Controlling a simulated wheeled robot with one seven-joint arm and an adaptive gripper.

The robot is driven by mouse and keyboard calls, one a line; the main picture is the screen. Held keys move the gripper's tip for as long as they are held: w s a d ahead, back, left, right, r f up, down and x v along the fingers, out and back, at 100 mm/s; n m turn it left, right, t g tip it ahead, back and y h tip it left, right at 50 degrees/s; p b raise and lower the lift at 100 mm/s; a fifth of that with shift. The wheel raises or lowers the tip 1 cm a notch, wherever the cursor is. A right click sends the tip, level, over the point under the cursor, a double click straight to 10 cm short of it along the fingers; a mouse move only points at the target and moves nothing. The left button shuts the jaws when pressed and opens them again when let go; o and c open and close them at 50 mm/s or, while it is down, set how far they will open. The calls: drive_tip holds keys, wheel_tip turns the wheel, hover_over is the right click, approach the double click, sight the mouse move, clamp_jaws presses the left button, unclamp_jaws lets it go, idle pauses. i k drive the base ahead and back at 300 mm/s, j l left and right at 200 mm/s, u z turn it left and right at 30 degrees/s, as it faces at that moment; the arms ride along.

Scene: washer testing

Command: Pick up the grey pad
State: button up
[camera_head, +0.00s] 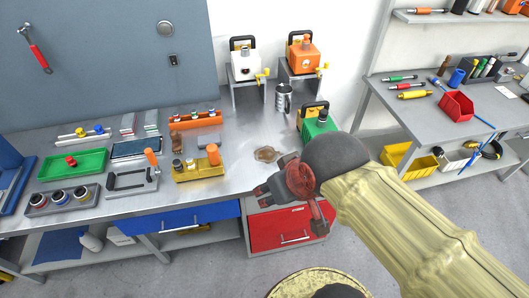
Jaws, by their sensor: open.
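A small grey pad (208,141) lies flat on the steel workbench, just behind a yellow-orange block (198,166). It looks uncovered, with nothing on top. My gripper (259,196) is at the bench's front edge, to the right of the pad and nearer to me. It is open and empty, and apart from the pad. My pale yellow arm sleeve comes in from the lower right and hides part of the floor and bench.
An orange rack (195,121) stands behind the pad. A brown round patch (267,154) lies to its right, with a green machine (318,123) beyond. A green tray (73,164) and a clamp-like frame (131,181) are at left. Bare bench lies around the brown patch.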

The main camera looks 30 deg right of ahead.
sight(203, 141)
drive_tip(key=i+j, duration=0.2)
drive_tip(key=i, duration=0.2)
drive_tip(key=i+j, duration=0.15)
drive_tip(key=i, duration=0.3)
drive_tip(key=z, duration=0.05)
